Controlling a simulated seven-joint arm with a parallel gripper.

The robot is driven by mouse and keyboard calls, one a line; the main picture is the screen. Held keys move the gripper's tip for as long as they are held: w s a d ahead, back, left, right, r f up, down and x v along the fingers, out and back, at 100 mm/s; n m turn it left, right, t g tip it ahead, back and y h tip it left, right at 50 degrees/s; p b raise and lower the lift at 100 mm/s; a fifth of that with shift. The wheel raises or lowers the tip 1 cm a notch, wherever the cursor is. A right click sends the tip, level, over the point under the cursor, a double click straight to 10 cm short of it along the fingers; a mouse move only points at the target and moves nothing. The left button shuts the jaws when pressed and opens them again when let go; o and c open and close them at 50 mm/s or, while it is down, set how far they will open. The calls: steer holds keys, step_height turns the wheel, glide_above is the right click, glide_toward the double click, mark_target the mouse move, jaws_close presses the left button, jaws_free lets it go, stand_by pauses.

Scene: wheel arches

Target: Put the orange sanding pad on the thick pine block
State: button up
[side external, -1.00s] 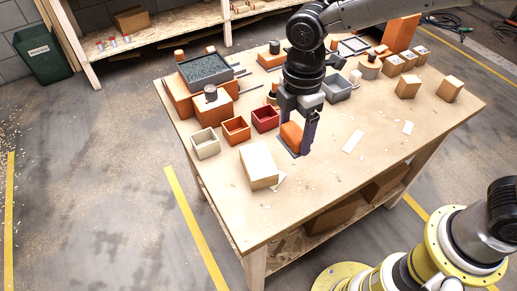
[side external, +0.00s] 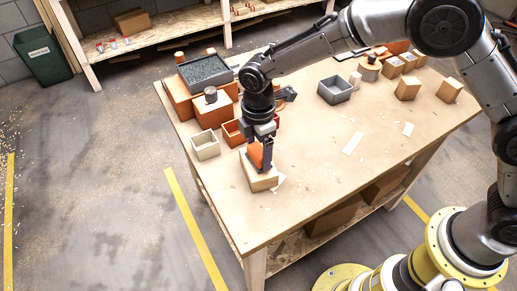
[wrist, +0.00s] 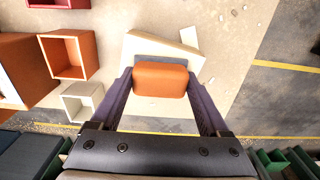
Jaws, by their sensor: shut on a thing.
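The orange sanding pad (wrist: 160,79) is between the two fingers of my gripper (side external: 260,163), and my gripper is shut on it. In the side view the pad (side external: 255,153) is partly hidden by a finger. The thick pine block (side external: 262,184) lies right below the pad on the table. In the wrist view the block (wrist: 140,45) shows around and behind the pad, with a grey edge under the pad. The pad is over the block; whether it touches the block's top I cannot tell.
A pale open box (side external: 205,145) and an orange open box (side external: 232,133) stand left of the block. A grey bin (side external: 335,89) is farther back. Two small wooden blocks (side external: 407,88) stand at the right. The table's front right area is mostly clear.

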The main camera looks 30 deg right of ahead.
mark_target(259, 150)
steer(key=shift+f, duration=0.15)
steer(key=o, duration=1.2)
steer(key=shift+o, duration=0.2)
step_height(259, 150, up, 12)
steer(key=shift+r, duration=0.25)
steer(key=s+d+r+m+t, duration=0.1)
steer(key=s+d+r+m, duration=0.35)
steer(key=d, duration=0.35)
steer(key=s+d+r+m+t, duration=0.1)
steer(key=s+d+r+m, duration=0.25)
steer(key=d+r, duration=0.3)
steer(key=s+d+f+m+t, duration=0.1)
steer(key=s+d+m, duration=0.4)
steer(key=s, duration=0.3)
steer(key=s+d+f+m+t, duration=0.2)
steer(key=s+d+m, duration=0.3)
steer(key=s, duration=0.4)
steer(key=shift+s+d+t, duration=0.3)
steer(key=shift+d, duration=0.45)
